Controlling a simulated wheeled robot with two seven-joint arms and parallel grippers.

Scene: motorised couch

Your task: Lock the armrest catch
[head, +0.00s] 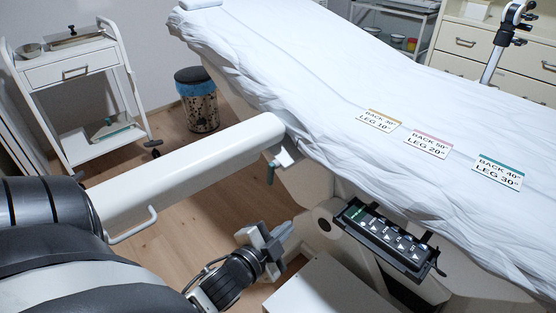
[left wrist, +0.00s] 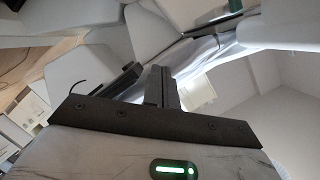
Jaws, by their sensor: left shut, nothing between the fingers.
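The white armrest (head: 190,165) sticks out from the couch side toward the lower left in the head view. A small catch with a green lever (head: 271,173) hangs under its couch end, beside a white bracket; the lever points down. I cannot tell from this view whether it is locked. My left gripper (head: 268,243) is below the catch, apart from it, shut and empty. Its dark fingers also show in the left wrist view (left wrist: 161,86). The catch cannot be made out in that view. My right gripper is not in view.
A control panel (head: 388,240) with several buttons is on the couch side, right of my gripper. The couch (head: 330,60) carries three label cards. A white box (head: 315,288) stands below. A trolley (head: 75,75) and bin (head: 199,105) stand behind the armrest; floor between is clear.

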